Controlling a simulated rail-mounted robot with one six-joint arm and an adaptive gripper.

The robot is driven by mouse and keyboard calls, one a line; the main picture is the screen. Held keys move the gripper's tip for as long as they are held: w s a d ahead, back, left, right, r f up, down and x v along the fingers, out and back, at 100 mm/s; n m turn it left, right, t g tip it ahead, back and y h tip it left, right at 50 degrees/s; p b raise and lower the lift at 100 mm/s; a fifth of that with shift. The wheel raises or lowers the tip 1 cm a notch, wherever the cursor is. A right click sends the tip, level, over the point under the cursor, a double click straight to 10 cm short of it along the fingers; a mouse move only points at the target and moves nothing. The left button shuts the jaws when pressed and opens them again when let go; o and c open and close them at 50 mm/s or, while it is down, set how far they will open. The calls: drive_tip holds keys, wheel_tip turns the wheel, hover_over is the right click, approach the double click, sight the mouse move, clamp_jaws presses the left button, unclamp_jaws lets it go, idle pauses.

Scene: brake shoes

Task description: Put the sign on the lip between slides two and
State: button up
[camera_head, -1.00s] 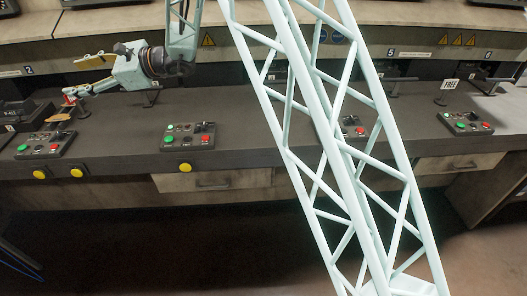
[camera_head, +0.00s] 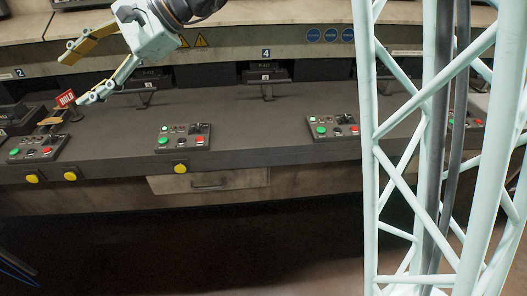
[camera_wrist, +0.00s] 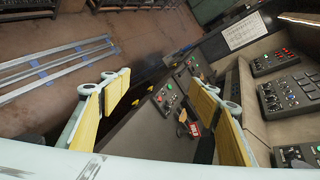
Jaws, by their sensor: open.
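A small red sign (camera_head: 66,98) with pale lettering, seemingly "HOLD", stands on the dark ledge (camera_head: 225,112) at the left, behind the leftmost control panel. My gripper (camera_head: 76,77) is open, above and just right of the sign, its lower fingertip close to the sign. Whether they touch I cannot tell. In the wrist view the red sign (camera_wrist: 194,129) shows between my spread yellow-padded fingers (camera_wrist: 155,85), nearer the right one. Number plates 2 (camera_head: 20,72) and 4 (camera_head: 265,53) mark positions along the back; the plate between them is hidden by my gripper.
Control panels with red and green buttons sit along the ledge: left (camera_head: 37,147), middle (camera_head: 183,137) and right (camera_head: 332,127). Small black stands (camera_head: 267,90) rise behind them. Yellow buttons (camera_head: 180,168) line the front edge. Ledge between panels is clear.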

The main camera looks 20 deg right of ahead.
drive_tip(key=s+d+f+n+t+h, duration=0.1)
drive_tip(key=s+d+n+h, duration=0.4)
drive_tip(key=s+d, duration=1.4)
drive_tip(key=s+d+f+n+t+h, duration=0.1)
drive_tip(key=s+d+n+h, duration=0.4)
drive_tip(key=s+d, duration=1.4)
drive_tip(key=shift+s+d+f+h, duration=0.4)
drive_tip(key=shift+d+f+h, duration=0.4)
drive_tip(key=shift+d+h, duration=0.7)
drive_tip(key=shift+d, duration=0.15)
